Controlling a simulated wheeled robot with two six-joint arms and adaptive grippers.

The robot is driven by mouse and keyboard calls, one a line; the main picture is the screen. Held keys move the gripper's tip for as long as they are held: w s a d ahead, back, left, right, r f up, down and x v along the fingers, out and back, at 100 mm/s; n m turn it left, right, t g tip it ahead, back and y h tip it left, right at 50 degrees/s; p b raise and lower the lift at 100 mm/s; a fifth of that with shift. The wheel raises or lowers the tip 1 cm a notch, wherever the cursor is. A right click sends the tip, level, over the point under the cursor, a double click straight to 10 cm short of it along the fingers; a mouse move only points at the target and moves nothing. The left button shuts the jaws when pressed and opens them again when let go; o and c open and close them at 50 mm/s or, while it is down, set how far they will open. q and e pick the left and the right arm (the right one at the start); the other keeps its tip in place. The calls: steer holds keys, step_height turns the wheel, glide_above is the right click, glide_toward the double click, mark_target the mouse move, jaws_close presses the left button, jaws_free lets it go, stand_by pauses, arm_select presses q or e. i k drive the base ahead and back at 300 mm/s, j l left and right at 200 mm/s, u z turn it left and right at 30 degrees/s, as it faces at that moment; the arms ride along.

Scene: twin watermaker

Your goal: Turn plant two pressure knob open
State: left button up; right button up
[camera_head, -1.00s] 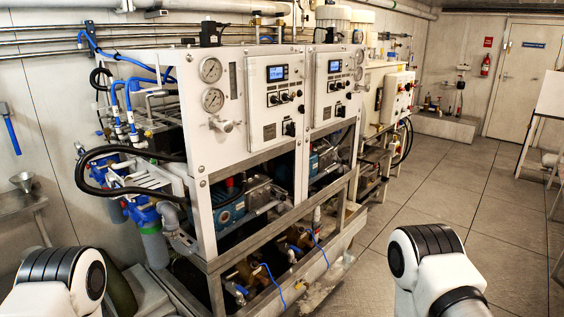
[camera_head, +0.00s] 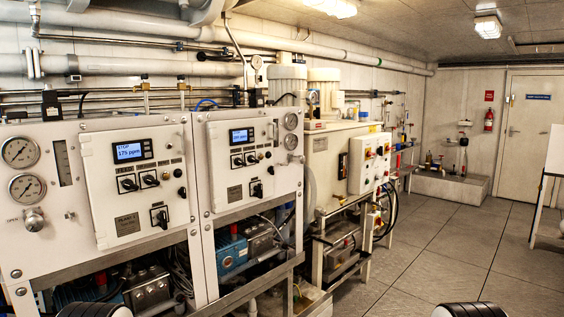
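Two white watermaker panels stand side by side. The farther, right-hand panel (camera_head: 222,190), which I take as plant two, has an upper gauge (camera_head: 291,121) and a lower gauge (camera_head: 291,141) at its right edge. A small silvery knob (camera_head: 297,159) shows below them; its setting is too small to tell. The nearer panel (camera_head: 75,215) has a larger silvery knob (camera_head: 34,219) under two gauges, with "OPEN" lettering beside it. Only dark, rounded tops of my arms show at the bottom edge, apart from both panels. Neither gripper is in view.
A white control cabinet (camera_head: 369,162) with red and black knobs stands beyond the panels. A metal frame and pumps (camera_head: 232,252) lie beneath them. The tiled floor (camera_head: 440,240) on the right is clear up to the door (camera_head: 525,134).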

mark_target(301, 160)
steer(key=l, duration=0.3)
steer(key=i+l, duration=0.25)
steer(key=i+l+u, duration=0.1)
steer(key=l, duration=0.35)
steer(key=i+l, duration=0.35)
steer(key=i+l+u, duration=0.1)
steer(key=l, duration=0.3)
steer(key=i+l, duration=0.3)
steer(key=i+l+u, duration=0.1)
steer(key=l, duration=0.4)
steer(key=i, duration=0.1)
